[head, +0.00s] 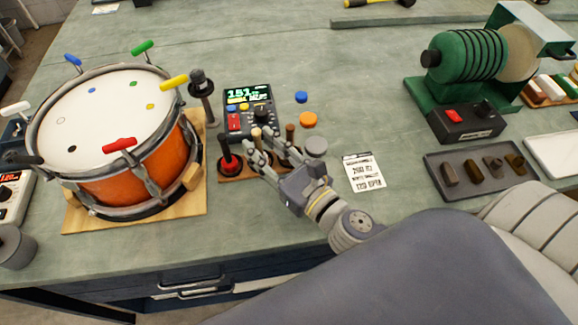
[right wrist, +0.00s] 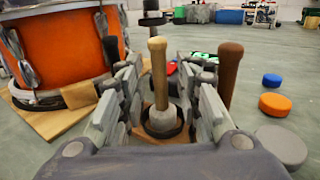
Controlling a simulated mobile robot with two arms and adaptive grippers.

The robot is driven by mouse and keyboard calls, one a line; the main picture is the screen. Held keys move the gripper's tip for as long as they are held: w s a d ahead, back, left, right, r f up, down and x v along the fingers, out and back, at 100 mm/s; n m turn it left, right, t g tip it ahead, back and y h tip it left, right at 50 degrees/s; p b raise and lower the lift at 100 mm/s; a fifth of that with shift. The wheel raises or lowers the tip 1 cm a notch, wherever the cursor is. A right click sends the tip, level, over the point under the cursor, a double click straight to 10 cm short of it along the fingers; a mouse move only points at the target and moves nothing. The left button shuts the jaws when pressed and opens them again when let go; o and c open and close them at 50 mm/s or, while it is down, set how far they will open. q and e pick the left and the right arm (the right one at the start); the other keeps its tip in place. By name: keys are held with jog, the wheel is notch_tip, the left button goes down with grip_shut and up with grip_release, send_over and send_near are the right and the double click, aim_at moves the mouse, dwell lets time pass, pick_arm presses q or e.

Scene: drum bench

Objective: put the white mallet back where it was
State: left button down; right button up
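The white mallet (right wrist: 160,85) stands upright, its pale wooden handle up and its whitish head down in a dark ring of the wooden rack (head: 236,177). In the head view its handle top (head: 257,134) shows beside my fingers. My right gripper (right wrist: 162,100) is open, with its fingers on either side of the mallet and visible gaps to the handle. In the head view my right gripper (head: 270,155) covers much of the rack. A red mallet (head: 228,158) stands at the rack's left end and a brown-handled mallet (right wrist: 229,75) at its right. My left gripper is not in view.
The orange drum (head: 155,160) on its wooden board stands left of the rack. A control box (head: 247,105) is behind the rack. Blue (head: 301,97), orange (head: 308,120) and grey (head: 316,146) pucks and a printed card (head: 363,172) lie to the right.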

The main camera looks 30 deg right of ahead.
jog(key=b+v, duration=0.2)
jog(key=v, duration=0.5)
jog(key=shift+s+f, duration=0.1)
jog(key=shift+s+d+r, duration=0.2)
jog(key=shift+s+r, duration=0.15)
jog(key=shift+s, duration=0.15)
jog(key=shift+f+p+v, duration=0.2)
jog(key=shift+p+v, duration=0.1)
jog(key=shift+v, duration=0.7)
